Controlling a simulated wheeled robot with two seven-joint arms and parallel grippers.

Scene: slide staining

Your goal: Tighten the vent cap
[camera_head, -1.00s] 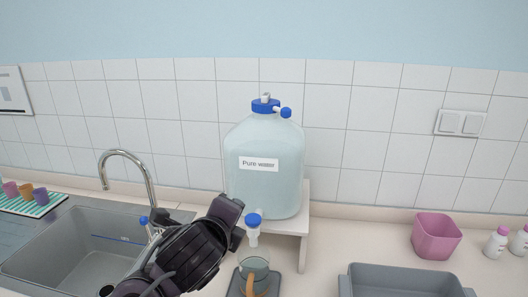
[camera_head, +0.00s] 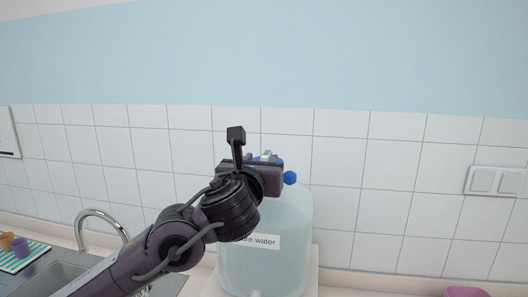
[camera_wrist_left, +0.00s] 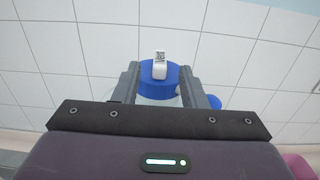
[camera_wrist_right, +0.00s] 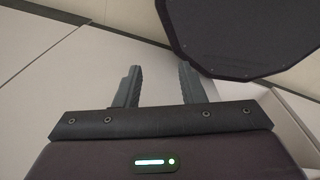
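The large clear bottle (camera_head: 290,225), with a partly covered "Pure water" label, stands on a raised stand. Its blue lid (camera_wrist_left: 158,82) carries a small pale vent piece (camera_wrist_left: 160,66) on top, which also shows in the head view (camera_head: 267,155). A blue round knob (camera_head: 290,178) sticks out at the lid's right. My left gripper (camera_head: 252,150) is at the bottle's top and hides much of the lid. In the left wrist view its open fingers (camera_wrist_left: 160,76) stand either side of the lid; contact cannot be told. My right gripper (camera_wrist_right: 160,80) is open and empty.
A sink (camera_head: 55,277) with a curved tap (camera_head: 105,222) is at the lower left, near small cups on a striped mat (camera_head: 22,258). A pink container (camera_head: 466,292) shows at the bottom right. The tiled wall (camera_head: 400,190) stands behind the bottle.

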